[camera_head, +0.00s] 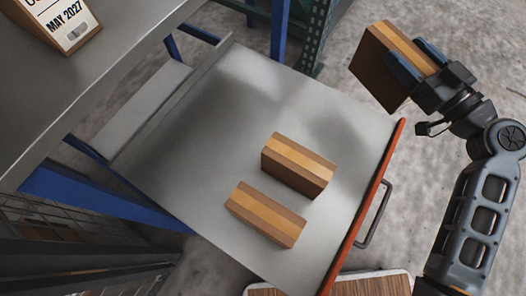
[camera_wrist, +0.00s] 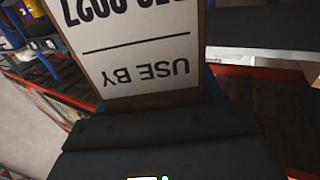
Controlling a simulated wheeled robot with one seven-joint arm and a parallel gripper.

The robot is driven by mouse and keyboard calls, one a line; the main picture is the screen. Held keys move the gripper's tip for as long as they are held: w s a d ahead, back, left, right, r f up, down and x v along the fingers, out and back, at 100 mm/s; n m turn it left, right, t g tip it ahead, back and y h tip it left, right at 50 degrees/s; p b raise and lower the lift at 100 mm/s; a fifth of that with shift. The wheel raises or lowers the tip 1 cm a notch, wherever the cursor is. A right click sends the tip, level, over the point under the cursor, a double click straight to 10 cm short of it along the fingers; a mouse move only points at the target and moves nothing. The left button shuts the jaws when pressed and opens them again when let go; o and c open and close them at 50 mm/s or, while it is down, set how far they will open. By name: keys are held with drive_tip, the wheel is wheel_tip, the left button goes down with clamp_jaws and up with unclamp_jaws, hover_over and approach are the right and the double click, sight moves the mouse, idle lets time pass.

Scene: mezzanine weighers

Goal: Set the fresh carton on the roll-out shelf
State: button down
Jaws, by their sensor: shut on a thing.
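My gripper (camera_head: 430,72) is shut on a brown carton (camera_head: 381,78) and holds it in the air at the upper right, beyond the shelf's red front edge. In the wrist view the held carton (camera_wrist: 125,62) shows a white label with "USE BY", upside down; its date is cut off by the frame. The grey roll-out shelf (camera_head: 215,150) is pulled out. Two brown cartons with tan strips lie on it, one (camera_head: 298,165) farther back and one (camera_head: 265,214) nearer, with a narrow gap between them.
A grey upper surface (camera_head: 95,85) at the left bears a carton (camera_head: 60,22) labelled "MAY 2027". Blue posts (camera_head: 100,200) stand beside the shelf. A handle (camera_head: 376,215) sticks out from its red edge. The shelf's back and left are bare. A wood-topped surface (camera_head: 370,286) is at the bottom.

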drive_tip(key=shift+s+d+f+n+g+y+b, duration=0.1)
drive_tip(key=shift+s+f+n+y+b, duration=0.05)
drive_tip(key=shift+f+b, duration=0.35)
drive_tip(key=shift+s+d+f+n+g+y+b, duration=0.1)
drive_tip(key=shift+s+d+f+n+y+b, duration=0.1)
drive_tip(key=shift+f+b, duration=0.3)
drive_tip(key=shift+s+d+f+n+g+y+b, duration=0.1)
drive_tip(key=shift+f+n+y+b, duration=0.05)
drive_tip(key=shift+f+b, duration=0.35)
drive_tip(key=shift+a, duration=0.1)
drive_tip(key=w+a+f+b, duration=0.4)
drive_tip(key=w+a+f, duration=0.2)
drive_tip(key=a+f, duration=0.3)
drive_tip(key=shift+a+f, duration=0.4)
drive_tip(key=shift+f, duration=0.65)
drive_tip(key=shift+w+f+b, duration=0.1)
drive_tip(key=shift+f+b, duration=0.1)
drive_tip(key=shift+b, duration=0.2)
drive_tip(key=shift+c, duration=0.7)
unclamp_jaws()
